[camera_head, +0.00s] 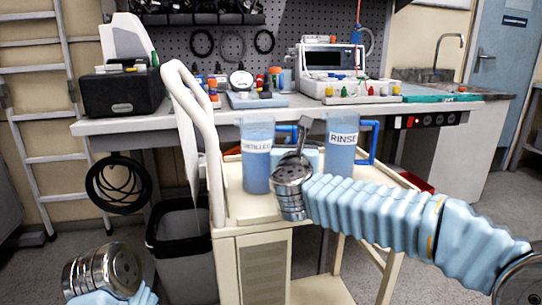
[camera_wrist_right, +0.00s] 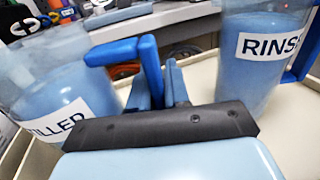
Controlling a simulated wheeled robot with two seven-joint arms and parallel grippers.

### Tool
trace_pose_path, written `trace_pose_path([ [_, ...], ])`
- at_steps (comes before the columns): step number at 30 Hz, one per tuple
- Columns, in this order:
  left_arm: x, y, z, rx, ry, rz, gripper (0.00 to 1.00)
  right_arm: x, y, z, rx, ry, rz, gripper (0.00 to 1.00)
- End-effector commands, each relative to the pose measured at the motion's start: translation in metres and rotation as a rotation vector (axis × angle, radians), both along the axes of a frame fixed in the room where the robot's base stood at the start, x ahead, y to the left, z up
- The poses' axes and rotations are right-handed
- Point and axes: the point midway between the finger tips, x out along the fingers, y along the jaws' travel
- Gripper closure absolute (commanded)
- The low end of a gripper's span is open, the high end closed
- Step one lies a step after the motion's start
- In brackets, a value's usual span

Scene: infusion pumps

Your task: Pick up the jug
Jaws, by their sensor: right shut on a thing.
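The clear jug labelled "DISTILLED" (camera_head: 256,165) stands upright on the cream cart and holds blue liquid. It fills the left of the right wrist view (camera_wrist_right: 60,85), label partly cut off. Its blue handle (camera_wrist_right: 150,68) faces right. My right gripper (camera_wrist_right: 160,85) is shut on this handle; in the head view the gripper (camera_head: 301,140) is between the two jugs, and hides part of the grip. A similar jug labelled "RINSE" (camera_head: 341,150) stands to the right, apart from the gripper, with its own blue handle. My left wrist shows at the lower left, but its gripper fingers are not visible.
The cart (camera_head: 240,208) has a raised cream push handle (camera_head: 205,125) left of the jugs. A workbench (camera_head: 190,122) with bottles, a black box and devices stands behind. A dark bin (camera_head: 180,240) stands left of the cart.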

Motion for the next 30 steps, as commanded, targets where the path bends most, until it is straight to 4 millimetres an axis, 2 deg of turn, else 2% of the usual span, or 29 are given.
trace_pose_path([
  [5,0.0,0.0,0.002,0.0,0.0,0.0,0.0,0.0,0.0,0.009,0.004,-0.004,-0.001,1.0],
  [15,-0.001,-0.004,0.02,-0.005,0.002,-0.007,0.0,0.0,0.0,0.075,0.005,-0.005,0.0,1.0],
  [19,-0.002,-0.006,0.024,-0.009,0.003,-0.01,0.0,0.0,0.0,0.093,0.003,-0.004,-0.001,1.0],
  [24,-0.003,-0.007,0.026,-0.01,0.005,-0.012,0.0,0.0,0.0,0.102,0.002,-0.003,0.0,1.0],
  [30,-0.003,-0.007,0.025,-0.01,0.005,-0.012,0.0,0.0,0.0,0.102,0.002,-0.003,0.0,1.0],
])
